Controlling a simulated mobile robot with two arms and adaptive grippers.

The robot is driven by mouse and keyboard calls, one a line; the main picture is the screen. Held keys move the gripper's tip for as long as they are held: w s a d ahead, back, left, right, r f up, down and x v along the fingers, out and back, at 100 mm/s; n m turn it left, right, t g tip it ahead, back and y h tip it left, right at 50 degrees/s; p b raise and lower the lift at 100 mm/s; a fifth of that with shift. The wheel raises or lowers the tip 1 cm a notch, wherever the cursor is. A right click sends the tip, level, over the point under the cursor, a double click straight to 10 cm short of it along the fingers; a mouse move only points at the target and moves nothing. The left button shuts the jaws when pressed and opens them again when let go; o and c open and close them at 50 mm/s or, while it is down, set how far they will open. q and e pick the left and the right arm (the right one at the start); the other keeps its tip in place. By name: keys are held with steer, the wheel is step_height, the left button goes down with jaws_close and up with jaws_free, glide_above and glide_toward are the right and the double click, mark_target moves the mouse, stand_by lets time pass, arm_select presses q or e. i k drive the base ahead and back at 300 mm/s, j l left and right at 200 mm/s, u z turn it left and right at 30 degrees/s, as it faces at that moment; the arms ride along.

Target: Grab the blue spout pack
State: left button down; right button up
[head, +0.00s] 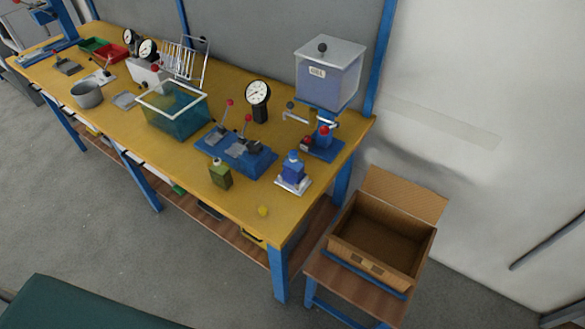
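In the head view a small blue pack (293,167) with a blue cap on top stands upright near the right end of the yellow workbench. It rests on a small whitish tray or plate (293,185). It looks like the blue spout pack. A similar olive-green pack (220,174) with a pale cap stands to its left near the bench's front edge. Neither of my grippers shows in the view, and nothing is touching the blue pack.
The yellow bench (190,170) carries a blue lever fixture (238,152), a clear water tank (175,112), a gauge (258,95) and a clear hopper (330,75). An open cardboard box (345,252) sits on a stool to the right.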

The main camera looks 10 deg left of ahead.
mark_target(292, 171)
steer(key=j+z, duration=0.4)
steer(key=j, duration=0.3)
steer(key=j+z, duration=0.4)
steer(key=j, duration=0.3)
steer(key=k+j+z, duration=0.15)
steer(key=j+z, duration=0.25)
steer(key=j, duration=0.25)
